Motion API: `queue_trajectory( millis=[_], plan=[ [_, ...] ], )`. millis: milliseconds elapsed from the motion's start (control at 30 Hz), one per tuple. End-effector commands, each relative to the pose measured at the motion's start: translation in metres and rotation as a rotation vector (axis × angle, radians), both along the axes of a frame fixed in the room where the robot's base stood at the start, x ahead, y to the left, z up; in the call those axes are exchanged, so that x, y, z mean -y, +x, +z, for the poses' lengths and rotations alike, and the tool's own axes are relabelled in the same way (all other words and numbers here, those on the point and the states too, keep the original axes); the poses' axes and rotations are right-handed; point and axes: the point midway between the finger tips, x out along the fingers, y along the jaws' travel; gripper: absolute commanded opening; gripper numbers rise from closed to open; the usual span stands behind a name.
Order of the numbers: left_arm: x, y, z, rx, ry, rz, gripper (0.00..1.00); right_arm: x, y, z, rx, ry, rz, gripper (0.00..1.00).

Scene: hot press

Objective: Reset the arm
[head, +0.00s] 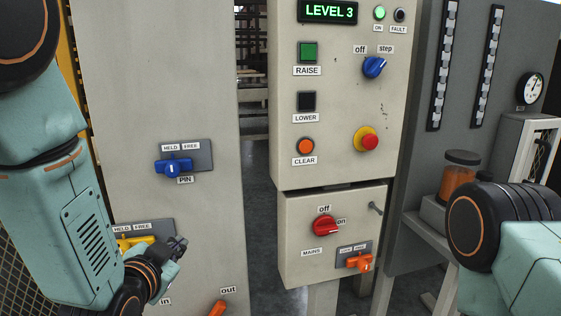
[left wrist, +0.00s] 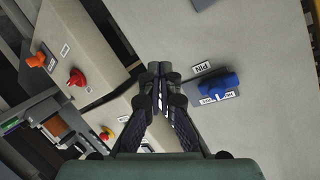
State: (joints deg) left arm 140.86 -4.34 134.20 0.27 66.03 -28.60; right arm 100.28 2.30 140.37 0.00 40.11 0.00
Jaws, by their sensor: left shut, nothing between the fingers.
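My left arm comes in from the left in the head view. Its gripper (head: 178,243) is shut and empty in front of the left grey panel, beside a yellow handle (head: 135,243) under a HELD/FREE label; I cannot tell if they touch. In the left wrist view the gripper (left wrist: 159,70) shows its fingers together with nothing between them. A blue PIN handle (head: 173,167) is above it on the same panel, and it also shows in the left wrist view (left wrist: 220,87), apart from the fingers. My right arm shows at the right edge; its gripper is outside both views.
The control box (head: 330,110) has a LEVEL 3 display (head: 328,11), RAISE, LOWER and CLEAR buttons, a blue selector (head: 374,67) and a red stop button (head: 369,142). Below are a red MAINS switch (head: 327,226) and an orange lock handle (head: 359,262). A gap separates the left panel from the box.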

Motion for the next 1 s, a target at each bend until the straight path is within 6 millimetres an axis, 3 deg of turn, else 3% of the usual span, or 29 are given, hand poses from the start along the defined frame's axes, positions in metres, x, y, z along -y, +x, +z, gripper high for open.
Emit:
queue_trajectory(
  millis=[33,200,367,500,600,700,833,1000],
  plan=[
    [-0.003,-0.015,-0.034,-0.108,-0.069,0.033,0.00,0.000,0.000,0.000,0.000,0.000,0.000,0.00],
    [-0.009,-0.075,-0.129,-0.427,-0.252,0.167,0.00,0.000,0.000,0.000,0.000,0.000,0.000,0.00],
    [-0.013,-0.150,-0.202,-0.706,-0.360,0.312,0.00,0.000,0.000,0.000,0.000,0.000,0.000,0.00],
    [-0.016,-0.227,-0.253,-0.933,-0.402,0.430,0.00,0.000,0.000,0.000,0.000,0.000,0.000,0.00],
    [-0.017,-0.281,-0.279,-1.072,-0.395,0.483,0.00,0.000,0.000,0.000,0.000,0.000,0.000,0.00],
    [-0.017,-0.322,-0.295,-1.162,-0.385,0.513,0.00,0.000,0.000,0.000,0.000,0.000,0.000,0.00],
    [-0.018,-0.350,-0.306,-1.222,-0.375,0.533,0.00,0.000,0.000,0.000,0.000,0.000,0.000,0.00],
    [-0.018,-0.358,-0.309,-1.239,-0.371,0.537,0.00,0.000,0.000,0.000,0.000,0.000,0.000,0.00]
  ],
)
